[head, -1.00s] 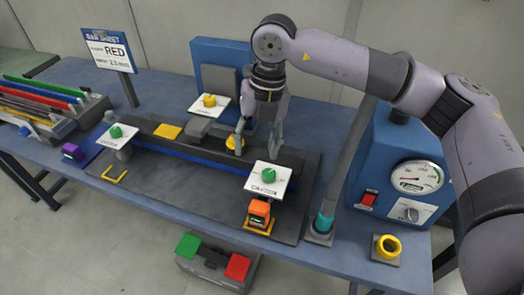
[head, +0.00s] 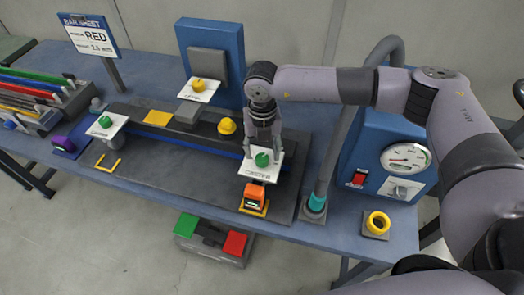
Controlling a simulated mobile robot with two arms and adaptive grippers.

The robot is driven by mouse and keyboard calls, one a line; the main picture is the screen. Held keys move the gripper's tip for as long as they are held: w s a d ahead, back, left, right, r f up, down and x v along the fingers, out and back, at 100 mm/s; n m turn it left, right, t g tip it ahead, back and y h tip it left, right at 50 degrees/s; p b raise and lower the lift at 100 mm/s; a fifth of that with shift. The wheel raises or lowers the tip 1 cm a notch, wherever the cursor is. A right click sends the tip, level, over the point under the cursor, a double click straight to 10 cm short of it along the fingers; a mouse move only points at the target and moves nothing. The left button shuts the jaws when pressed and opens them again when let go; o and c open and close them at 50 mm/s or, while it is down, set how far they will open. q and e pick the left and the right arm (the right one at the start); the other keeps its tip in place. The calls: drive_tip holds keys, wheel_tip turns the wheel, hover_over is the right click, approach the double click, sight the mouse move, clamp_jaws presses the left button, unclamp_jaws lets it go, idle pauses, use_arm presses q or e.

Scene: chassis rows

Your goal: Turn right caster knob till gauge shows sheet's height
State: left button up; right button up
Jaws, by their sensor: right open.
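The right caster knob (head: 262,160) is green and sits on a white plate (head: 251,170) marked CASTER. My right gripper (head: 263,150) points down just above and around this knob, jaws open; I cannot tell whether its fingers touch the knob. The orange gauge (head: 254,196) stands in front of the plate on a yellow base; its small display is too small to read. The bar sheet sign (head: 90,38) at the back left shows RED and a height that looks like 2.5 mm. My left gripper is not in view.
A second green knob (head: 105,122) is at the left end of the bar, and a yellow knob (head: 198,85) is behind it. A yellow dome (head: 227,126) stands left of my gripper. A hose (head: 328,140) and blue box with dial (head: 405,158) are at the right.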

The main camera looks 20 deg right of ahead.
sight(262, 157)
wheel_tip(262, 157, down, 2)
drive_tip(key=shift+f, duration=0.1)
drive_tip(key=shift+w+f, duration=0.1)
drive_tip(key=shift+f, duration=0.35)
drive_tip(key=shift+c, duration=0.2)
drive_tip(key=shift+r, duration=0.1)
drive_tip(key=shift+c, duration=0.6)
drive_tip(key=c, duration=1)
